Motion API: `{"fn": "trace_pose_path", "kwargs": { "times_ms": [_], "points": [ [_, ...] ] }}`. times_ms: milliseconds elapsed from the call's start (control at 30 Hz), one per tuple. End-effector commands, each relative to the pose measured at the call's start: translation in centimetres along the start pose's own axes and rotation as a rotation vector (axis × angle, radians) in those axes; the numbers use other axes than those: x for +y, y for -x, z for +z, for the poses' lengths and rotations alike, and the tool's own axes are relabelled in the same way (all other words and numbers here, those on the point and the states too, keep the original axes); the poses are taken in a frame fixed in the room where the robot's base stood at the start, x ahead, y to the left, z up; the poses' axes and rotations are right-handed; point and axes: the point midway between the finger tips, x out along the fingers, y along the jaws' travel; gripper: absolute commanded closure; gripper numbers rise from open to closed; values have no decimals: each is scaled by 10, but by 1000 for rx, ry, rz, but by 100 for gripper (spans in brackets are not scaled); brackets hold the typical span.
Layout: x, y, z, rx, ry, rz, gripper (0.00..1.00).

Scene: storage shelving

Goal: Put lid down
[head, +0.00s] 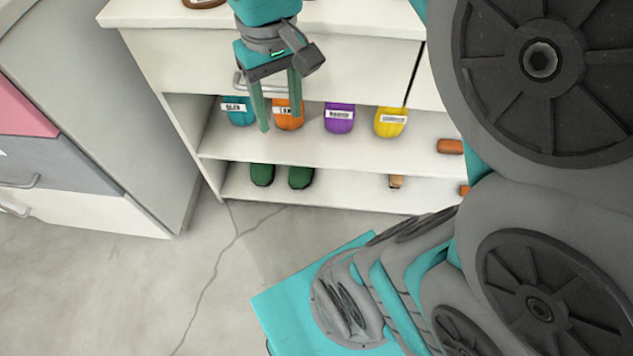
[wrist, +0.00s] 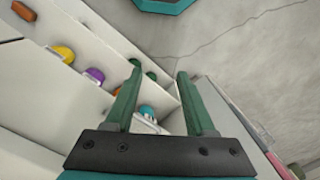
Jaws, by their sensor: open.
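No lid can be made out for certain in either view. A brown, rounded object (head: 205,2) on the counter top is cut off by the upper edge of the head view, so I cannot tell what it is. My gripper (head: 280,127) is open, pointing down in front of the shelving, with nothing seen between its fingers. Its fingers also show in the wrist view (wrist: 158,70). In the head view, the right finger partly covers an orange container (head: 288,108), and the left finger is beside a teal one (head: 238,108). The teal one also shows between the fingers in the wrist view (wrist: 147,111).
Purple (head: 339,118) and yellow (head: 390,122) labelled containers stand on the upper shelf (head: 330,148). Two green objects (head: 262,175) are on the lower shelf. A drawer front (head: 340,70) is above. A grey cabinet (head: 100,100) stands at left. The floor (head: 170,280) between is clear.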

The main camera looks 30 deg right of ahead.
Motion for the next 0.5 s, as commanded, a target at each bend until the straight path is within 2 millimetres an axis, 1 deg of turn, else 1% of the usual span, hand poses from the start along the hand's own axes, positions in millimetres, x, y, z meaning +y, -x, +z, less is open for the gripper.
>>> {"fn": "trace_pose_path", "kwargs": {
  "times_ms": [33, 100, 233, 300, 400, 500],
  "points": [
    [0, -16, 20, -22, -5, 2, 45],
    [0, -38, 45, -51, -13, 6, 45],
    [1, -71, 84, -92, -23, 11, 45],
    [1, -83, 97, -106, -27, 14, 45],
    [1, -94, 110, -118, -30, 16, 45],
    [1, -97, 114, -121, -32, 16, 45]
  ]
}}
